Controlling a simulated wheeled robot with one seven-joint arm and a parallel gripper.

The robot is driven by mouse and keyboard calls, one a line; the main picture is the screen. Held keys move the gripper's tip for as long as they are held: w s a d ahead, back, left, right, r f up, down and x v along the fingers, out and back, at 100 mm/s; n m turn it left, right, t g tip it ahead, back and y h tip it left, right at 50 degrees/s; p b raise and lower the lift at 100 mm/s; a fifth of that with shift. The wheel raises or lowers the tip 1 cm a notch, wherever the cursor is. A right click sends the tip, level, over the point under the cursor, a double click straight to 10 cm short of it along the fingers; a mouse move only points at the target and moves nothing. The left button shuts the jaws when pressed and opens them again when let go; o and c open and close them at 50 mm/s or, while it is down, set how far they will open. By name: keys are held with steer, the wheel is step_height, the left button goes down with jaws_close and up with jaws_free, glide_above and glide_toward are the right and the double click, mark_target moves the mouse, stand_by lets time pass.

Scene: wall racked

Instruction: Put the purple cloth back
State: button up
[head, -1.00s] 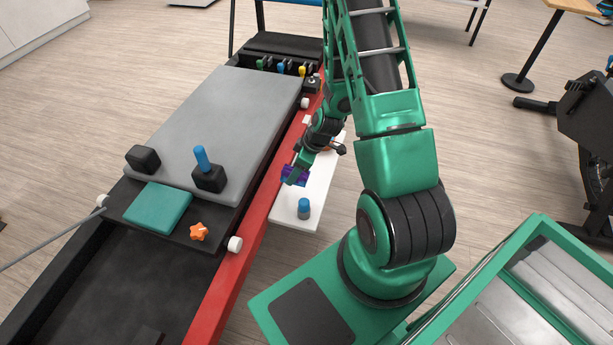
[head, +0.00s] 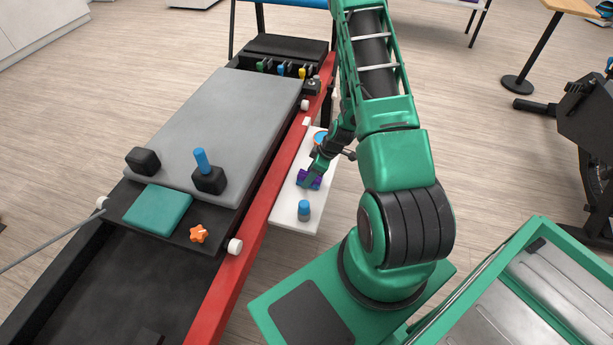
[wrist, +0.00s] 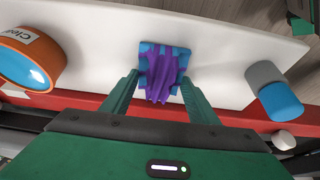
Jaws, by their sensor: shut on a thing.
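The purple cloth (head: 308,180) is over the white shelf (head: 285,222) beside the red rail. In the wrist view the bunched purple cloth (wrist: 163,75) lies between my two fingertips, in front of a blue square piece (wrist: 148,50) whose corners show around it. My gripper (wrist: 160,88) is shut on the cloth, with one finger on each side. It also shows in the head view (head: 311,178), low over the shelf. I cannot tell whether the cloth touches the blue piece or the shelf.
A grey bottle with a blue cap (head: 304,211) stands on the near part of the shelf. An orange container with blue inside (wrist: 30,58) is at the other end. The red rail (head: 262,200) runs alongside. A teal folded cloth (head: 157,209) and orange star knob (head: 198,234) lie left.

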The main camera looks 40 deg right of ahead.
steer(key=shift+f, duration=0.15)
steer(key=o, duration=1.1)
steer(key=shift+c, duration=0.2)
steer(key=v, duration=1.1)
steer(key=shift+w+a, duration=0.2)
steer(key=shift+a, duration=0.05)
steer(key=s+r+m+g+h, duration=0.1)
steer(key=s+r+m, duration=0.25)
steer(key=r, duration=0.65)
steer(key=s+r+m+g+h, duration=0.15)
steer(key=s+r, duration=0.35)
steer(key=r, duration=0.6)
steer(key=s+a+r+m, duration=0.3)
steer(key=s+r, duration=0.3)
steer(key=s, duration=0.2)
steer(key=s+a+r+m, duration=0.3)
steer(key=s+r+m, duration=0.3)
steer(key=s, duration=0.3)
steer(key=shift+s+r+g, duration=0.2)
steer(key=shift+r+g, duration=0.05)
steer(key=shift+g, duration=0.2)
